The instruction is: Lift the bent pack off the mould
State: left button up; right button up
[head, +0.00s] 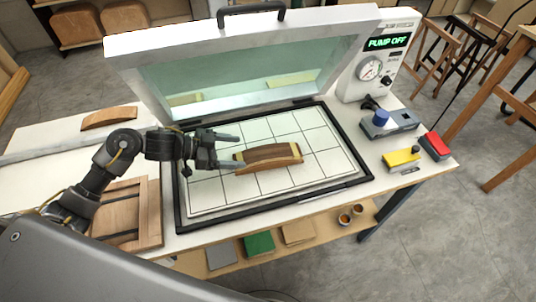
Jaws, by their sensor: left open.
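The bent pack (270,153) is a brown, curved piece with lighter edges. It lies near the middle of the gridded bed of the press. A pale edge below it appears to be the mould (272,167), mostly hidden under the pack. My left gripper (238,151) comes in from the left and is open. Its fingers point right at the left end of the pack, with one finger toward the far side and one toward the near side. I cannot tell whether they touch it. My right gripper is out of view.
The framed lid (240,45) stands raised behind the gridded bed (210,195). A control box (372,70) reads "PUMP OFF". A blue-topped device (381,117), a yellow block (400,157) and a red block (435,145) sit at right. A curved wood piece (109,117) and a wooden panel (128,208) lie left.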

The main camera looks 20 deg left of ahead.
aim_at(263, 152)
pick_arm(q)
jog(key=x, duration=0.2)
jog(key=shift+w+d+f, duration=0.1)
jog(key=shift+w+d, duration=0.1)
jog(key=shift+w, duration=0.05)
jog(key=shift+d, duration=0.2)
jog(key=p+x, duration=0.1)
jog(key=x, duration=0.3)
jog(key=shift+w+d+f+p, duration=0.1)
jog(key=shift+w+d+p, duration=0.1)
jog(key=shift+w+p, duration=0.15)
jog(key=shift+d+f, duration=0.1)
jog(key=c, duration=1.1)
